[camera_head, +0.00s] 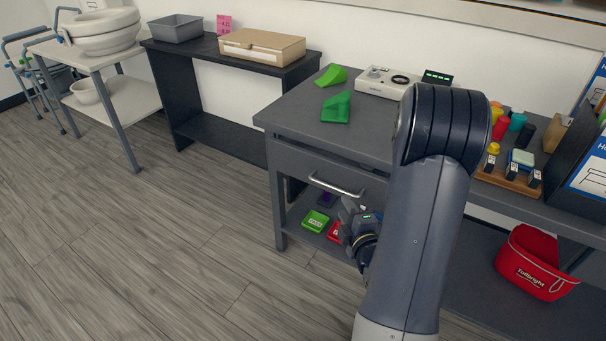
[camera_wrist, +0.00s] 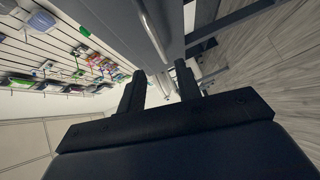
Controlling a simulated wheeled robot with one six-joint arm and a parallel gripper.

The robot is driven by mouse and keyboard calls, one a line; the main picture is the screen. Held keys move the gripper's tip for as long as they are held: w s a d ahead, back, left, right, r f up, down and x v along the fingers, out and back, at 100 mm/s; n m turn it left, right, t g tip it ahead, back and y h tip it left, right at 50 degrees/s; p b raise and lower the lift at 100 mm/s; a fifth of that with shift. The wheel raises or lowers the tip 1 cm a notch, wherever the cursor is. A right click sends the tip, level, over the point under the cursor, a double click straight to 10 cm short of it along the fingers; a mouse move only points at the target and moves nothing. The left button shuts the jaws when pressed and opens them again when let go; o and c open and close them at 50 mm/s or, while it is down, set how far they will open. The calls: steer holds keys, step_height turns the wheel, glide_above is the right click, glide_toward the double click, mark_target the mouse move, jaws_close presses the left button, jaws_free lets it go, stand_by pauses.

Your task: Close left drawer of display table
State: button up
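The grey display table (camera_head: 295,112) stands in the middle of the head view. Its left drawer (camera_head: 300,168) has a grey front with a silver bar handle (camera_head: 337,187); I cannot tell whether the front is fully flush with the frame. The handle also shows in the wrist view (camera_wrist: 153,32), beyond my fingertips. My gripper (camera_head: 348,208) is just below and right of the handle, apart from it. In the wrist view my gripper (camera_wrist: 158,80) has its two fingers apart with nothing between them. My arm hides the right part of the drawer front.
Green holders (camera_head: 336,106) and a white device (camera_head: 384,82) stand on the tabletop. Small green (camera_head: 316,221) and red boxes lie on the lower shelf. A red bag (camera_head: 535,262) is at the right. A black table (camera_head: 205,50) stands at left. The floor left of the table is clear.

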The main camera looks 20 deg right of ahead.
mark_target(332, 187)
steer(key=w, duration=0.3)
steer(key=w+f, duration=0.1)
steer(key=w, duration=0.3)
steer(key=w+d, duration=0.1)
steer(key=w, duration=0.2)
steer(key=shift+w+f, duration=0.2)
steer(key=shift+w, duration=0.05)
jaws_close()
stand_by(0.4)
